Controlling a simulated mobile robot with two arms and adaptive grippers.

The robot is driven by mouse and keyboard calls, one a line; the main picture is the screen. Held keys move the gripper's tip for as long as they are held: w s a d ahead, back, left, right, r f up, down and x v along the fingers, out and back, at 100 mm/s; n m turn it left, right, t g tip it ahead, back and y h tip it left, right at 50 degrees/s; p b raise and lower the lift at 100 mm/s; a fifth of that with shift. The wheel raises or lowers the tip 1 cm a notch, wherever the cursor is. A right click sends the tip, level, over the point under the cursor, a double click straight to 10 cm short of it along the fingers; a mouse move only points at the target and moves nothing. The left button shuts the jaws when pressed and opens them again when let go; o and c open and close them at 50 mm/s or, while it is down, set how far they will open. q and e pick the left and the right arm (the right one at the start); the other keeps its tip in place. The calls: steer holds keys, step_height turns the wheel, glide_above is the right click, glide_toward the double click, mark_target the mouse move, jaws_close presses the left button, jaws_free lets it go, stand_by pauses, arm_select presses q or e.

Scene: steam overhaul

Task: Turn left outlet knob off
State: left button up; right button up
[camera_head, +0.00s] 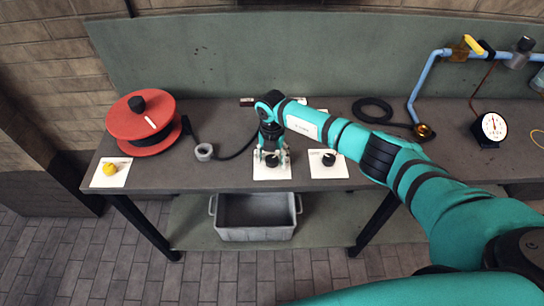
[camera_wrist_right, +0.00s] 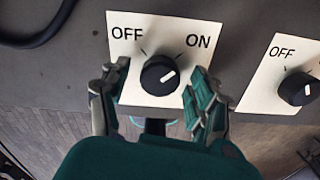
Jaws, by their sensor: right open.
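The left outlet knob (camera_wrist_right: 159,75) is a black dial on a white plate (camera_wrist_right: 185,32) marked OFF at left and ON at right. Its white pointer line slants up and right, toward the ON side. In the head view this knob (camera_head: 271,161) sits near the bench's front edge, partly covered by my right gripper (camera_head: 272,157). My right gripper (camera_wrist_right: 161,82) is open, with one finger on each side of the knob. Gaps show between the fingers and the knob in the wrist view. My left gripper is not in view.
A second black knob (camera_head: 329,159) on its own white plate is just right. A yellow knob (camera_head: 110,169) and red reel (camera_head: 142,128) are at left. A grey ring (camera_head: 204,152) lies between. A grey bin (camera_head: 256,218) is under the bench. A gauge (camera_head: 494,126) stands at right.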

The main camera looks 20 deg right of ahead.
steer(key=shift+c, duration=0.4)
steer(key=c, duration=1.1)
steer(key=shift+f+n+b, duration=0.2)
steer(key=shift+n+b, duration=1)
steer(key=shift+b, duration=0.2)
steer(key=n+b, duration=1)
steer(key=b, duration=0.1)
steer(key=shift+n, duration=0.4)
steer(key=n+b, duration=0.2)
steer(key=n, duration=0.1)
steer(key=shift+r, duration=0.1)
steer(key=shift+r+n+b, duration=0.1)
steer(key=shift+n+b, duration=0.7)
steer(key=shift+b, duration=0.05)
steer(key=o, duration=1.2)
